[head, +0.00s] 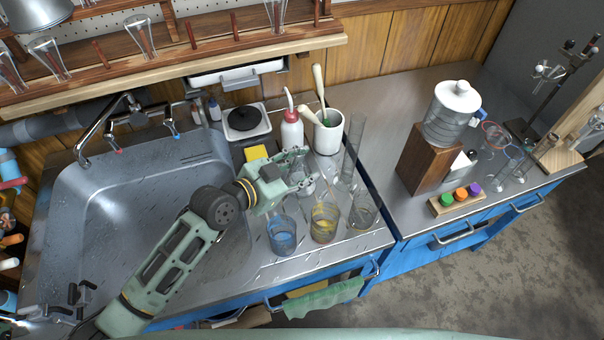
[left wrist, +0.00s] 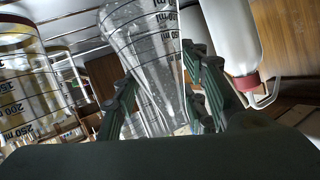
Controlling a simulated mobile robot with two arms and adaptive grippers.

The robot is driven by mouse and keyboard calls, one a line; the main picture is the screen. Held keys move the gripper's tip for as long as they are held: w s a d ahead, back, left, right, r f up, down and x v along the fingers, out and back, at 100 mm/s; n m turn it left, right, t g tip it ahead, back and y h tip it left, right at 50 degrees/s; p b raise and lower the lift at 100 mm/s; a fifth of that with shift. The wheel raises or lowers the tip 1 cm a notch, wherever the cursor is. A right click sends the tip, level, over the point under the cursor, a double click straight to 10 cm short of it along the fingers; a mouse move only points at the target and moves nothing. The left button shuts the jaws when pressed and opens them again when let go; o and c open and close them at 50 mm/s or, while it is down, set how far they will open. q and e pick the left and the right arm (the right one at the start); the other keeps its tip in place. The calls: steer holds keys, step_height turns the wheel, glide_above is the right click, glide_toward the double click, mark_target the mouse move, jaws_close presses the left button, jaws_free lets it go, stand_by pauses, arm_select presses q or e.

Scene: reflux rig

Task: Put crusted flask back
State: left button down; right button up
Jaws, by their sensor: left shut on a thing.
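My left gripper (head: 297,168) reaches over the right side of the sink counter. It is shut on a clear glass flask (head: 306,186). In the left wrist view, the flask (left wrist: 150,50) sits between the two fingers of my gripper (left wrist: 160,105), with black volume marks and white specks on its glass. Whether its base touches the counter cannot be told. Beakers stand close in front: one with blue liquid (head: 282,240), one with yellowish contents (head: 324,222) and a clear one (head: 363,212). My right gripper is not in view.
A red-capped wash bottle (head: 291,132), a white crock of tools (head: 328,136) and a tall glass cylinder (head: 350,163) crowd behind the flask. The sink basin (head: 130,215) is left. A wooden shelf (head: 200,62) with pegs and upside-down glassware runs above.

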arm_select(q)
step_height(320, 180, down, 2)
steer(key=shift+f, duration=0.15)
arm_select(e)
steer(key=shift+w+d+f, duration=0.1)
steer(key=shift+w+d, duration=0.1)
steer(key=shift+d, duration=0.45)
arm_select(q)
steer(key=shift+f, duration=0.15)
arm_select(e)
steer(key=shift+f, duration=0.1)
arm_select(q)
steer(key=c, duration=1)
jaws_free()
steer(key=shift+c, duration=0.2)
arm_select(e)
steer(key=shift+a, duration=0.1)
